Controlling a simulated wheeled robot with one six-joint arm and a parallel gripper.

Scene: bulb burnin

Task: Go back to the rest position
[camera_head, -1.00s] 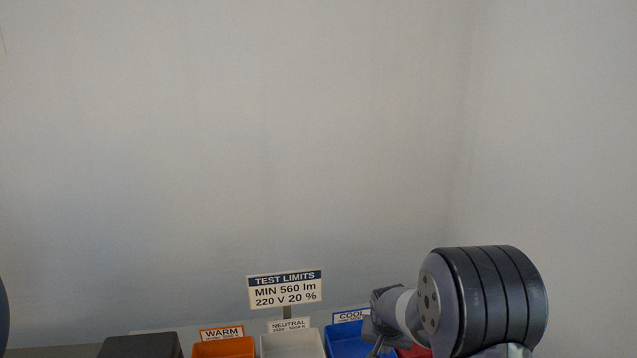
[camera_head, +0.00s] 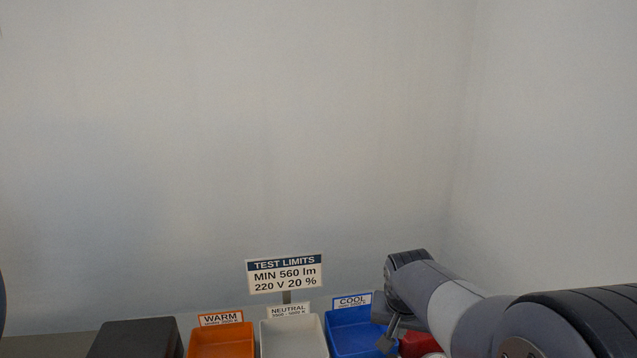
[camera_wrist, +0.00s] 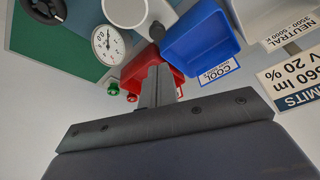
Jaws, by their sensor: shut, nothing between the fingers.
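My gripper (camera_wrist: 158,85) points into the middle of the wrist view, its two fingers together with nothing between them. In the head view my gripper (camera_head: 388,340) is small, beside the right edge of the blue COOL bin (camera_head: 352,332). In the wrist view the fingers overlap a red bin (camera_wrist: 172,72) behind them, and the blue bin (camera_wrist: 203,45) is right of them. I cannot tell the exact gap to either bin. My arm covers the lower right of the head view.
An orange WARM bin (camera_head: 222,341), a pale NEUTRAL bin (camera_head: 293,338) and a dark box (camera_head: 135,340) stand left of the blue bin. A TEST LIMITS sign (camera_head: 285,275) rises behind. A round dial (camera_wrist: 109,45) and white cylinder (camera_wrist: 126,10) are near the fingers.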

